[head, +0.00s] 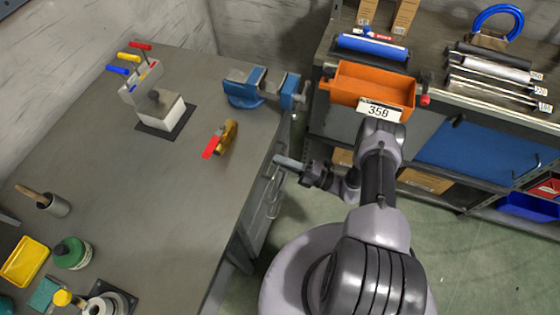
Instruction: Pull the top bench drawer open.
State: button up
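The grey workbench (170,215) fills the left of the head view. Its drawer fronts (257,213) face right and show only as a steep, narrow strip along the bench edge, with thin bar handles (272,200). My gripper (284,161) points left at the upper part of this strip, by the top drawer, just below the blue vise. Its fingertips are at or very close to the drawer front. I cannot tell whether they touch or surround the top handle, or whether the fingers are open. I see no clear gap at the top drawer.
A blue vise (246,88) is clamped at the bench corner above my gripper. A red-handled brass valve (222,138) lies on the bench. A shelf with an orange bin (372,84) stands behind my arm. Green floor (325,212) is free between bench and base.

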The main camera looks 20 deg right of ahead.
jog(key=shift+w+a, duration=0.15)
jog(key=shift+a, duration=0.05)
grip_shut()
dwell(1.4)
